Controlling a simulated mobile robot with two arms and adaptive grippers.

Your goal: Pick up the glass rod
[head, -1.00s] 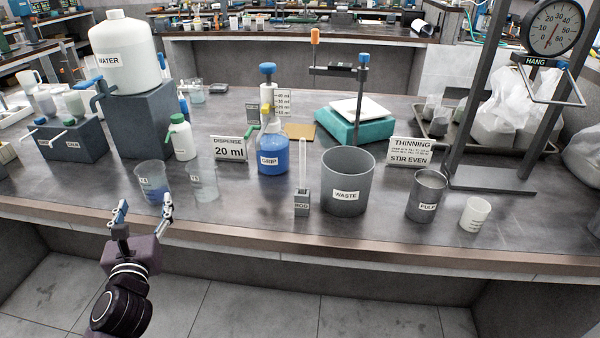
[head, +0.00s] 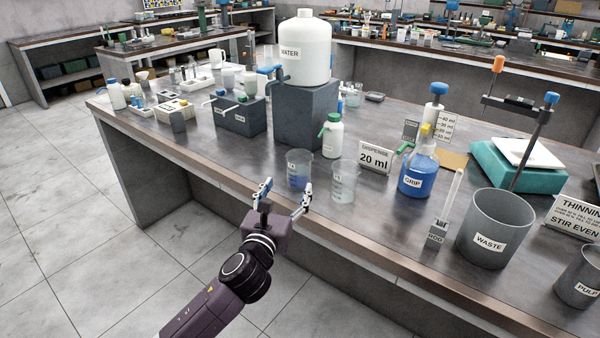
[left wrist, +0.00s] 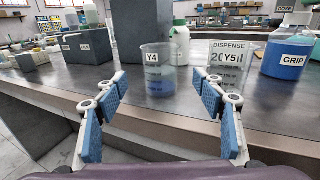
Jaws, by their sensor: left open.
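The glass rod (head: 451,192) is a thin, clear rod standing upright in a small grey holder labelled ROD (head: 437,233). In the head view it is right of centre near the bench's front edge, just left of the WASTE bucket. My left gripper (head: 285,195) is open and empty at the front edge of the bench, well to the left of the rod. In the left wrist view the blue-padded fingers (left wrist: 165,115) are spread apart, with the beakers beyond them. The rod does not show in the left wrist view. My right gripper is not in view.
Beaker Y4 (head: 299,170) with blue liquid and beaker Y5 (head: 343,182) stand just beyond my left gripper. The GRIP bottle (head: 415,180) and grey WASTE bucket (head: 492,232) flank the rod holder. The bench front edge (head: 330,225) is close to the gripper.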

